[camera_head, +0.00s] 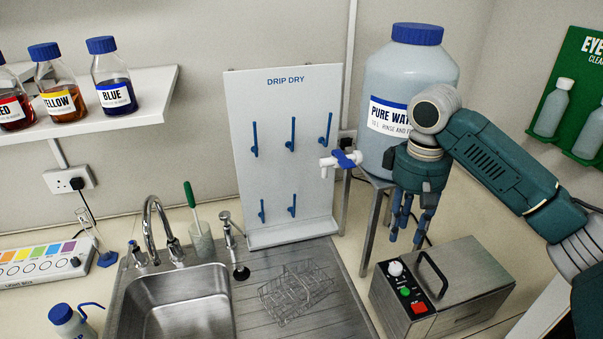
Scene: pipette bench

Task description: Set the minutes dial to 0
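A steel box (465,280) stands on the bench at the lower right. Its front panel carries a white dial (396,268), with a green button (405,291) and a red switch (419,307) below it. The dial's markings and pointer are too small to read. My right gripper (406,237) points down above and slightly behind the dial in the picture, apart from it. Its blue fingers are spread with nothing between them. My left gripper is not in view.
A large pure water jug (410,75) with a blue-levered tap (342,160) stands on a metal stand behind my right gripper. The box has a raised black handle (433,272). A wire rack (295,292) lies on the drainer left of the box, beside the sink (180,305).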

